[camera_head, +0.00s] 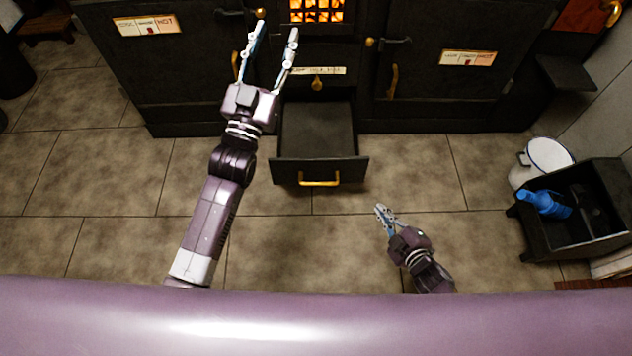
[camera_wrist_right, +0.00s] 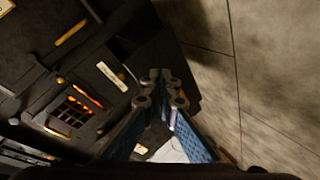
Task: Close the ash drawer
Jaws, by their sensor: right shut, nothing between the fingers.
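The ash drawer (camera_head: 318,130) is a dark box pulled out from the bottom middle of the black stove, with a brass handle (camera_head: 319,179) on its front. My left gripper (camera_head: 276,38) is open and empty, reaching over the left side of the drawer up to the stove front. My right gripper (camera_head: 382,210) is shut and empty, low over the floor, right of and nearer than the drawer handle. In the right wrist view my right gripper's fingertips (camera_wrist_right: 160,82) meet in front of the dark stove and drawer area; the drawer's handle is not clear there.
The black stove (camera_head: 210,104) spans the back, with a glowing grate (camera_head: 317,10) above the drawer and brass-handled doors on both sides. A dark bin (camera_head: 586,235) with a blue bottle (camera_head: 546,203) and a white bucket (camera_head: 548,155) stand at the right. Tiled floor is clear before the drawer.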

